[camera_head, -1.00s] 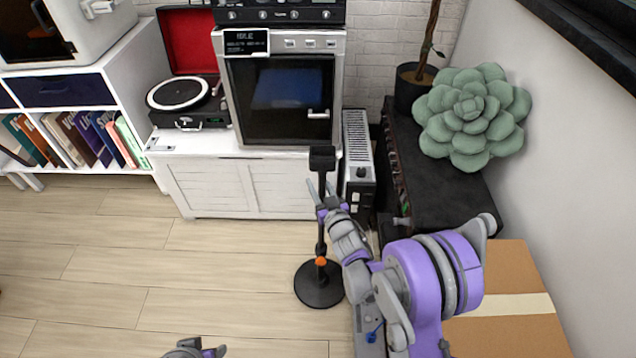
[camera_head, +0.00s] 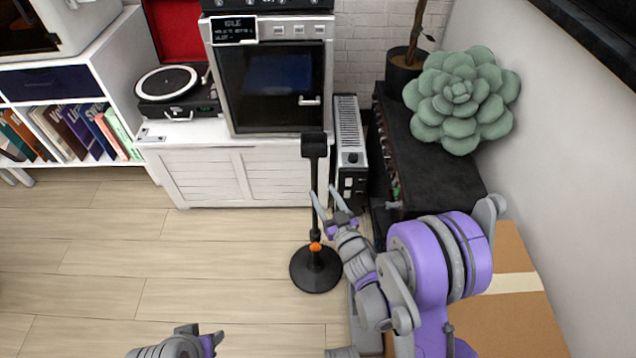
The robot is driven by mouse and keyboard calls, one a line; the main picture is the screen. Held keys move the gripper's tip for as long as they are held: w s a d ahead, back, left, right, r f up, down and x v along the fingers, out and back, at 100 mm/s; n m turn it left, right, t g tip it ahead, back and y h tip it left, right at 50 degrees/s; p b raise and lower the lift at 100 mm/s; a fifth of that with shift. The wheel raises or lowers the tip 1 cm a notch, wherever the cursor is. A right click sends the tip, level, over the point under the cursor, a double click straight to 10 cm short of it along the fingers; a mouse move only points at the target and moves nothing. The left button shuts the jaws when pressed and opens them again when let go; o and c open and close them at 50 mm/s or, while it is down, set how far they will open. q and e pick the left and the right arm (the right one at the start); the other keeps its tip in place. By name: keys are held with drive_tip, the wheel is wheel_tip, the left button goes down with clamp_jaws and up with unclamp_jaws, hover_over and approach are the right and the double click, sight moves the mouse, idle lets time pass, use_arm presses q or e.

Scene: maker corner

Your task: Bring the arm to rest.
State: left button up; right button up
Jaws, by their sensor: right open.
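My right gripper (camera_head: 326,203) is in the middle of the head view, with its two grey fingers apart and nothing between them. It points up and away, toward the white cabinet. Its fingers overlap the pole of a black stand (camera_head: 315,262) in the picture; I cannot tell whether they touch it. My right arm (camera_head: 420,262), purple and grey, is folded at the lower right. Part of my left arm (camera_head: 180,345) shows at the bottom edge; its fingers are not clearly visible.
A white cabinet (camera_head: 205,175) carries a machine with a dark glass door (camera_head: 272,88) and a record player (camera_head: 178,88). A radiator (camera_head: 349,140), a black amplifier (camera_head: 436,165) with a green succulent cushion (camera_head: 462,100), and a cardboard box (camera_head: 510,315) line the right. The left floor is clear.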

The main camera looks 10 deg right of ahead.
drive_tip(key=shift+s+d, duration=0.1)
drive_tip(key=shift+s, duration=0.35)
drive_tip(key=s+d+r+m+g+h, duration=0.35)
drive_tip(key=s+d+g+h, duration=0.2)
drive_tip(key=s, duration=0.25)
drive_tip(key=s+a+f+n+g+y, duration=0.15)
drive_tip(key=s+g, duration=0.65)
drive_tip(key=s, duration=1.4)
use_arm(q)
wheel_tip(320, 180, up, 27)
drive_tip(key=w+t+p, duration=0.1)
drive_tip(key=p, duration=2.2)
drive_tip(key=shift+f, duration=0.15)
use_arm(e)
wheel_tip(320, 180, up, 27)
drive_tip(key=w+t, duration=0.1)
drive_tip(key=shift+w+f+y, duration=0.2)
drive_tip(key=shift+w+y, duration=0.1)
drive_tip(key=shift+w, duration=0.1)
